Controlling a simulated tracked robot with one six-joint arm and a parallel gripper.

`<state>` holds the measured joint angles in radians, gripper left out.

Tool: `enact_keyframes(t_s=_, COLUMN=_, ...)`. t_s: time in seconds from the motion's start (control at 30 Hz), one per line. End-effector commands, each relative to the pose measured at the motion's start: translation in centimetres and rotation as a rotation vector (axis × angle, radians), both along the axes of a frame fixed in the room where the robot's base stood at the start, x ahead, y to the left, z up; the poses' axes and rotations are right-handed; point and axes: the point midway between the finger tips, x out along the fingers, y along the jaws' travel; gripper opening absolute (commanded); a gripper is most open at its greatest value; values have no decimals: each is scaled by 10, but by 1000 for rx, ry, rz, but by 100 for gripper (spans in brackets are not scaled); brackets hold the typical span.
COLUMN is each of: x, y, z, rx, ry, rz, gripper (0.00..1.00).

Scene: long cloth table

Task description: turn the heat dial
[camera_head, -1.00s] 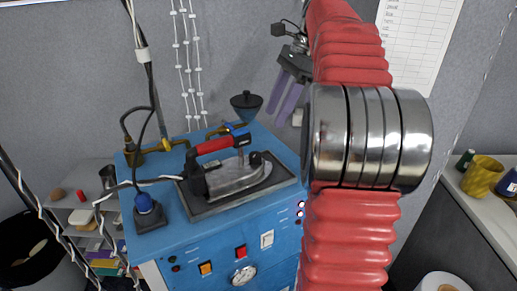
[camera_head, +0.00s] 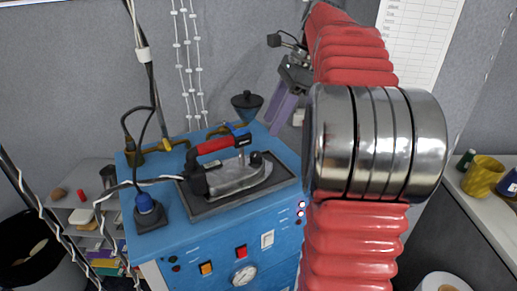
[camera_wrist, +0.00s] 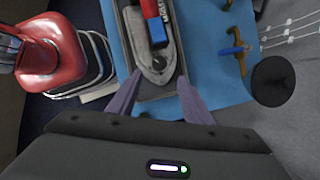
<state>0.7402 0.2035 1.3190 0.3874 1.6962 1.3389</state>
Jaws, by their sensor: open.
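The iron (camera_head: 235,177), with a red and blue handle, rests on a dark tray (camera_head: 290,184) on top of the blue station (camera_head: 205,247). A dark round knob (camera_head: 256,159) sits at one end of the iron; it may be the heat dial. The knob also shows in the wrist view (camera_wrist: 159,62). My gripper (camera_wrist: 160,77) is open and empty, its purple fingers spread either side of the picture's middle. The knob appears between and slightly beyond the fingertips; I cannot tell the height gap. In the head view my gripper (camera_head: 279,118) is above and behind the iron, partly hidden by my red arm.
A dark funnel (camera_head: 246,103) and brass pipes stand at the station's back. A grey wall is behind.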

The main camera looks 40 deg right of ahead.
Motion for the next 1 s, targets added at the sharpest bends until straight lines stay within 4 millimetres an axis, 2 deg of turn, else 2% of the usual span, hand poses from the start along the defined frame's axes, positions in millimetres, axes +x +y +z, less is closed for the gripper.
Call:
enact_keyframes(t_s=0.6, x=17, y=30, z=-82, rx=1, ry=2, rz=1, gripper=45)
enact_keyframes(t_s=0.77, x=19, y=33, z=-91, rx=0, ry=0, rz=0, gripper=45)
enact_keyframes(t_s=1.0, x=19, y=33, z=-92, rx=0, ry=0, rz=0, gripper=45)
